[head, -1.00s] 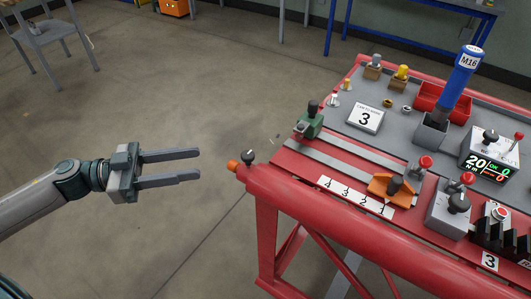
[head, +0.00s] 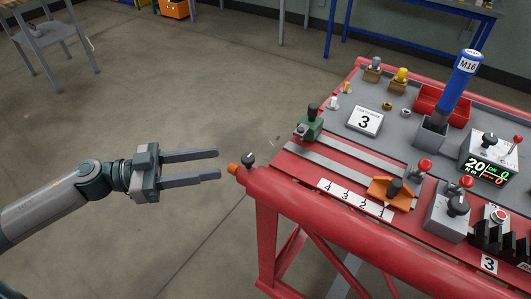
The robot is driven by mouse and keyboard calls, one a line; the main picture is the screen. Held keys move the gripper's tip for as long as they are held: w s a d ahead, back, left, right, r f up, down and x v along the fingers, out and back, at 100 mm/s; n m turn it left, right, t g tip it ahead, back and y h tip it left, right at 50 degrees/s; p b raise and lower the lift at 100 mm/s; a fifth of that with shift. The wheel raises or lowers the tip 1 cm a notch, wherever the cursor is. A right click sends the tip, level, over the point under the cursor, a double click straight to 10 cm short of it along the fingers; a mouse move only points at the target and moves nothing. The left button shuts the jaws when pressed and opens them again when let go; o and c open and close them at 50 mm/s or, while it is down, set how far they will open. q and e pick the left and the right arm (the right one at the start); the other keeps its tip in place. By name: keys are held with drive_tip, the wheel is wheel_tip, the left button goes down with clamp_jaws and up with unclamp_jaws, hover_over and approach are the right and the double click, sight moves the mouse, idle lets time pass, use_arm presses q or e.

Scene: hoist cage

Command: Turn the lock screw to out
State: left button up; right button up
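A small black knob (head: 248,159), which looks like the lock screw, stands on top of the left end of the red front tube of the bench. Its setting is too small to read. An orange tip (head: 233,169) sticks out of the tube end just left of the knob. My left gripper (head: 219,164) is open and empty, its two fingers pointing right towards the orange tip. The fingertips are a little short of the tip and appear apart from it; the depth is hard to tell. My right gripper is not in view.
The red bench (head: 330,225) carries a green clamp (head: 309,125), an orange slider (head: 390,191) by a number strip, a card marked 3 (head: 366,121), a blue M16 tool (head: 459,83) and a display box (head: 486,165). The floor left of the bench is clear around my arm.

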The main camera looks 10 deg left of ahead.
sight(252, 157)
use_arm(q)
drive_tip(key=p+x, duration=0.2)
drive_tip(key=x, duration=0.8)
drive_tip(key=shift+d+r+p, duration=0.1)
drive_tip(key=shift+p, duration=0.2)
drive_tip(key=shift+p+x, duration=0.3)
drive_tip(key=shift+x, duration=0.7)
drive_tip(key=shift+w+d, duration=0.3)
drive_tip(key=shift+d, duration=0.15)
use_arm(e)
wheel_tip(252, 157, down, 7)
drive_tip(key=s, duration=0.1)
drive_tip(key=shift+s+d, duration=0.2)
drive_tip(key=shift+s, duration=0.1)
use_arm(q)
drive_tip(key=shift+c, duration=0.6)
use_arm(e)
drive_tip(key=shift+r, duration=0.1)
use_arm(q)
drive_tip(key=c, duration=0.9)
